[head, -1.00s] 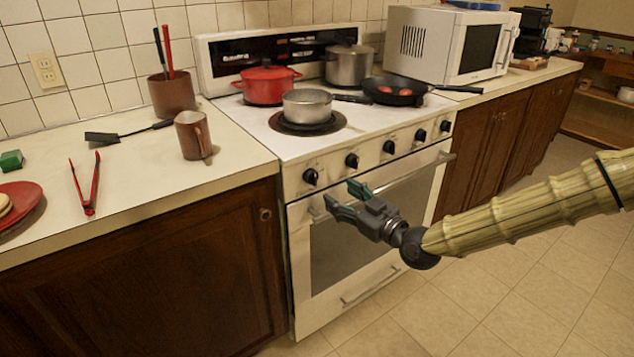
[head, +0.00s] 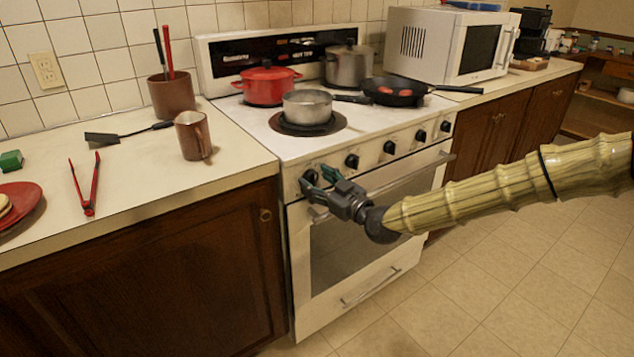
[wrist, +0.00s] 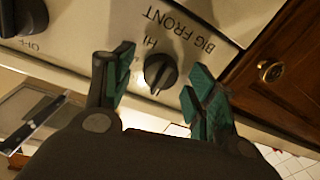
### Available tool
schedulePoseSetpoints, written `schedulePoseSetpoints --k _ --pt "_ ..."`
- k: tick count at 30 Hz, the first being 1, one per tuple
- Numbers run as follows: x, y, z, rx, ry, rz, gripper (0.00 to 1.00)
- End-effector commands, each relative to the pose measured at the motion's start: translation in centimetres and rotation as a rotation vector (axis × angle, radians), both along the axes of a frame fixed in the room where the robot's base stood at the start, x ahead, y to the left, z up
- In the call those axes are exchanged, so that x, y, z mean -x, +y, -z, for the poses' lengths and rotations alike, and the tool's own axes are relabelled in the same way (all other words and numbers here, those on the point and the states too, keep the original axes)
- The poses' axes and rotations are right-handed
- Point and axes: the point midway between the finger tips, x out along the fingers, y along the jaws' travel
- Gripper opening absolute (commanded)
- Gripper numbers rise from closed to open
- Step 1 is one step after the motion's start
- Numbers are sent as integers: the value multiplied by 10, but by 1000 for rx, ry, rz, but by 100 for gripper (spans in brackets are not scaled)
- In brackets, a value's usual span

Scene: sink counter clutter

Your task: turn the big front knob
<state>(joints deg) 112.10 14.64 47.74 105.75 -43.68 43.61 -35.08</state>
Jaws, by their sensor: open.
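The big front knob (wrist: 161,72) is a round black knob on the stove's white front panel. In the wrist view it sits under the upside-down label "BIG FRONT", with "HI" beside it. In the head view it is the leftmost knob (head: 309,178), partly covered by my gripper. My gripper (head: 314,181) is open, with green fingertips. In the wrist view my gripper (wrist: 155,85) has one finger on each side of the knob, with gaps visible. I cannot tell how far the fingertips are from the panel.
Other black knobs (head: 352,161) line the panel to the right. The oven door handle (head: 405,180) runs just below. A steel saucepan (head: 307,106), a red pot (head: 266,84) and a black frying pan (head: 394,91) stand on the stove. A wooden cabinet (wrist: 285,65) adjoins the stove.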

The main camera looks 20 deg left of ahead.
Motion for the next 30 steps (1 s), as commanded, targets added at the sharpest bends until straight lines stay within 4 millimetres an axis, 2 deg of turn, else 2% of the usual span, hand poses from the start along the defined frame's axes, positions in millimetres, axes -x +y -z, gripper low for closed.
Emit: schedulePoseSetpoints --k 2,9,10,12,20,30 --pt "0 0 0 0 0 0 57" --pt "0 0 0 0 0 1 13" --pt "0 -1 0 0 0 1 11" --pt "0 4 0 0 0 0 11" --pt "0 0 0 -23 28 1 11" --pt "-1 -1 1 -158 200 3 11"
